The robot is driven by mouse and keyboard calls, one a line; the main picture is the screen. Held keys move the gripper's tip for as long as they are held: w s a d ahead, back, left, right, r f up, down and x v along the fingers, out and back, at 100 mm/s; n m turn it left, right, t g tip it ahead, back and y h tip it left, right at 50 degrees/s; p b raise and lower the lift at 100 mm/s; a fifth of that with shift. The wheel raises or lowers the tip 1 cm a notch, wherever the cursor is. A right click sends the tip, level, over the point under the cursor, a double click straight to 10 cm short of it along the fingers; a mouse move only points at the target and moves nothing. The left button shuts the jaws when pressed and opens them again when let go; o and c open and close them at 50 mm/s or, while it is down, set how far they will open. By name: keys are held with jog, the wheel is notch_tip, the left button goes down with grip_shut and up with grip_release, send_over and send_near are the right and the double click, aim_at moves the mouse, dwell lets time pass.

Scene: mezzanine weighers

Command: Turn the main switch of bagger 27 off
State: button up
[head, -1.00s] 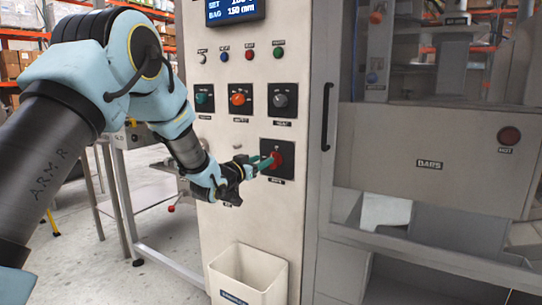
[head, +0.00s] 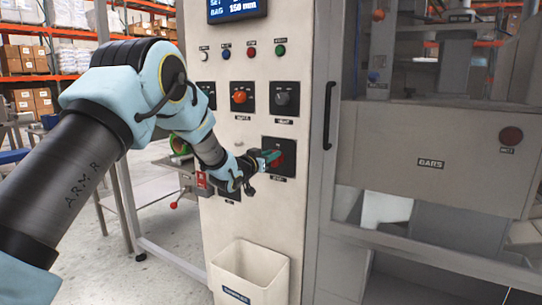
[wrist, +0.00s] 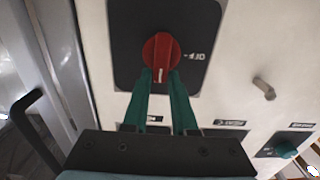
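The main switch is a red rotary knob (wrist: 160,50) on a black square plate (wrist: 120,20) on the pale cabinet front. In the wrist view its white mark points down the picture, and an upside-down OFF label stands to its right. My gripper (wrist: 160,76) has its green fingers on either side of the knob's lower end, with no clear gap, so it looks shut on the knob. In the head view the knob (head: 279,160) is partly hidden behind the fingertips of my gripper (head: 271,157).
Several other dials and buttons sit above on the cabinet (head: 225,180), under a blue display (head: 236,9). A black door handle (head: 328,115) is close to the right. A white bin (head: 250,270) hangs below. A bench with a red-knobbed lever (head: 175,204) stands left.

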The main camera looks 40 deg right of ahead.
grip_shut()
jog(key=shift+w+n, duration=0.1)
jog(key=shift+n, duration=0.2)
jog(key=shift+w+a+f+n+b, duration=0.1)
jog(key=shift+w+f+n+b, duration=0.5)
jog(key=shift+n, duration=2.25)
jog(key=shift+w+a+f+n+b, duration=0.15)
jog(key=shift+n+b, duration=0.9)
jog(key=shift+n, duration=1.85)
jog(key=shift+w+a+f+n+b, duration=0.15)
jog(key=shift+f+n+b, duration=0.45)
jog(key=shift+n, duration=2.25)
jog(key=shift+d+r, duration=0.1)
jog(key=shift+r, duration=0.1)
jog(key=shift+o, duration=2.4)
grip_release()
